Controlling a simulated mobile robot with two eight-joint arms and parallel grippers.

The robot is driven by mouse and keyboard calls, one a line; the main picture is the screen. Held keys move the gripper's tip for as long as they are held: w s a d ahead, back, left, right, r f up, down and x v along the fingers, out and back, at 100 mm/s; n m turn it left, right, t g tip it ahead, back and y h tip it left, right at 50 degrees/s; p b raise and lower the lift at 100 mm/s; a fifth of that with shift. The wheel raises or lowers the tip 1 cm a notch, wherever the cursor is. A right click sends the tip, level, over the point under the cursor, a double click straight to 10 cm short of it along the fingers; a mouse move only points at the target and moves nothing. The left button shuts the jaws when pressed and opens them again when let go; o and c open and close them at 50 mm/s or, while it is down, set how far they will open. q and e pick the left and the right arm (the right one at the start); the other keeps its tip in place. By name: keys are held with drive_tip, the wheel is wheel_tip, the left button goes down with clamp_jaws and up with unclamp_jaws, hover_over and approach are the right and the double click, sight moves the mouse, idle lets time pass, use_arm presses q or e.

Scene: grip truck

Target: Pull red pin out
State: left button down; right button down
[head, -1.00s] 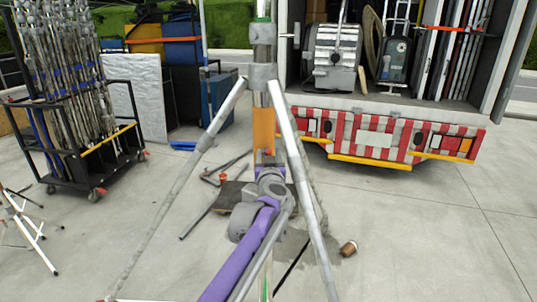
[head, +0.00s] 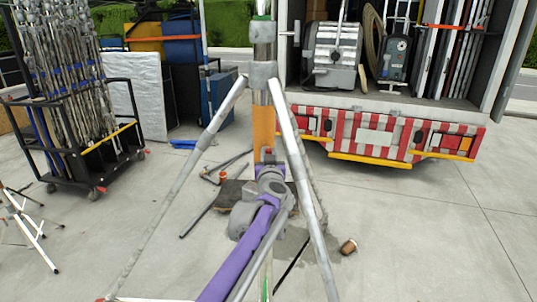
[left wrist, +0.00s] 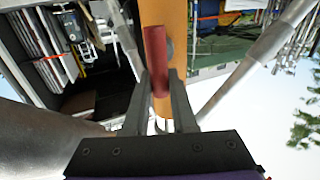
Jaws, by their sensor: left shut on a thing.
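The red pin (left wrist: 156,60) shows in the left wrist view as a short red cylinder in front of the orange section (left wrist: 157,14) of the stand's column. Its near end lies between the two fingers of my left gripper (left wrist: 161,98), which is shut on it. Whether the pin's far end is still inside the column cannot be told. In the head view, my left gripper (head: 268,160) is at the column just below the orange section (head: 263,125), between the stand's legs. Only a small speck of red shows there, and the arm hides most of the grip. My right gripper is out of view.
The stand's grey legs (head: 300,165) spread on both sides of my left arm. A truck (head: 375,138) with a red-and-white striped rear stands behind right. A black cart (head: 105,165) of stands is at left. Metal rods and a brown cup (head: 348,246) lie on the concrete.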

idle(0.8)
